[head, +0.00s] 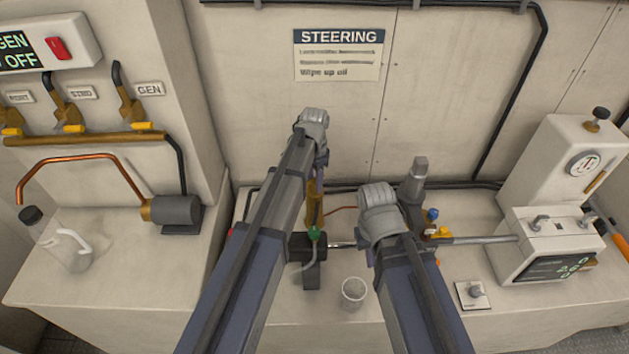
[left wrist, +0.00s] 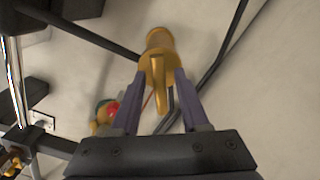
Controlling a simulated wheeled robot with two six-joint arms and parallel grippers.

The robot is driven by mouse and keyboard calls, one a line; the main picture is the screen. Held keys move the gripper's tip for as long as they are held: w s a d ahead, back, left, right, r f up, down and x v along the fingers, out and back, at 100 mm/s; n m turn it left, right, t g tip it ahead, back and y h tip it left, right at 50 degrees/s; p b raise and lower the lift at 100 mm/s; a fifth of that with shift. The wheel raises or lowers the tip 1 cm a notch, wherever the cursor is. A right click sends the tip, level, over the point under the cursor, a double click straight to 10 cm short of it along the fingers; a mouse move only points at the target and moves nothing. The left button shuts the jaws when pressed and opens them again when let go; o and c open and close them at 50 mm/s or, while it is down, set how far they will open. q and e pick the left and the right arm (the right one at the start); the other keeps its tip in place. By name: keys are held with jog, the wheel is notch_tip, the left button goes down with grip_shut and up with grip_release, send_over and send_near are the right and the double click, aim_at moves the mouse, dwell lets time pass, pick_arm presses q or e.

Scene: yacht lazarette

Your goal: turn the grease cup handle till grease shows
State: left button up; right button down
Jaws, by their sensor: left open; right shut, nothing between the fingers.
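The brass grease cup (head: 315,212) stands near the back wall, partly hidden behind my left arm in the head view. In the left wrist view the cup (left wrist: 159,40) has a round body, with its brass handle (left wrist: 160,92) running between my fingers. My left gripper (left wrist: 161,78) is open, one finger on each side of the handle. I cannot tell whether either finger touches it. My right gripper (head: 380,212) is shut and empty beside the cup, its fingers largely hidden by its own wrist. No grease can be made out.
A steel rod (head: 480,239) runs to a white box with a display (head: 548,245) at right. A STEERING notice (head: 338,53) hangs behind.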

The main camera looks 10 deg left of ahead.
pick_arm(q)
jog(key=shift+r, duration=0.15)
notch_tip(320, 180, up, 8)
jog(key=p, duration=0.7)
jog(key=shift+f+p, duration=0.2)
jog(key=shift+p, duration=0.2)
jog(key=shift+d, duration=0.1)
